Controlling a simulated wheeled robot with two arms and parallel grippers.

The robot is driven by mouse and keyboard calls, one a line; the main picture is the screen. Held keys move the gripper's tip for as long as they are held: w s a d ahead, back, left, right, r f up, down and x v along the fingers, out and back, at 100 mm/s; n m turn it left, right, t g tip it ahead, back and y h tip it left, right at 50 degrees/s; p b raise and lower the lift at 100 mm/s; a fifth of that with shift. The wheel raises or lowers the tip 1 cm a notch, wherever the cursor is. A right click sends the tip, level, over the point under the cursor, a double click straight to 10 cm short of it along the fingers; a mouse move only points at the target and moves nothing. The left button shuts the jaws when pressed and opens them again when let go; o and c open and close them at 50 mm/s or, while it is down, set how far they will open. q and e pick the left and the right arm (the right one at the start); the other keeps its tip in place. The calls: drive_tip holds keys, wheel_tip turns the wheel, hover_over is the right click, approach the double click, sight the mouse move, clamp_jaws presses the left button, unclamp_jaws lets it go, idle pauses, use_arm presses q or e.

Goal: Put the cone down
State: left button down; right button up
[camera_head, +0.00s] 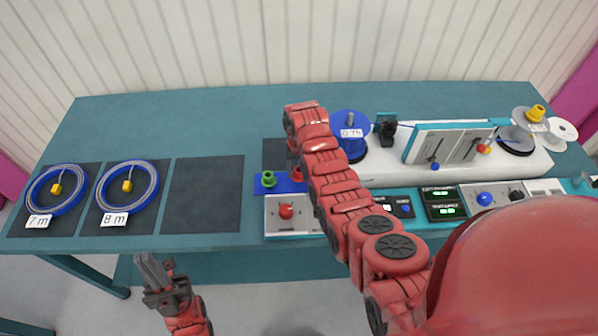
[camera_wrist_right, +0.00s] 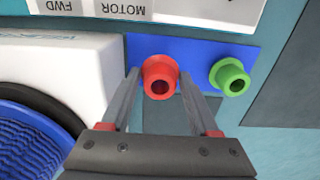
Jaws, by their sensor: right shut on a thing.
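A red cone (camera_wrist_right: 159,79) sits between the fingertips of my right gripper (camera_wrist_right: 160,82) in the right wrist view, and the fingers are shut on it. It is over the blue plate (camera_wrist_right: 195,52); I cannot tell whether its base touches the plate. A green cone (camera_wrist_right: 230,77) stands beside it on the plate and also shows in the head view (camera_head: 268,179). The blue plate (camera_head: 260,187) is partly hidden by my right arm in the head view. My left gripper (camera_head: 150,268) is in front of the table's front edge, apart from everything; its finger gap is unclear.
Two blue cable coils (camera_head: 57,189) (camera_head: 127,187) lie on dark mats at the left. An empty dark mat (camera_head: 206,195) is beside them. A blue reel (camera_head: 352,141) and a white machine (camera_head: 385,167) stand behind my right arm. A yellow cone (camera_head: 536,113) is on the right reel.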

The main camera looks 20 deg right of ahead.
drive_tip(key=shift+f, duration=0.7)
drive_tip(key=shift+f, duration=0.2)
drive_tip(key=o, duration=1.4)
drive_tip(key=shift+r, duration=0.1)
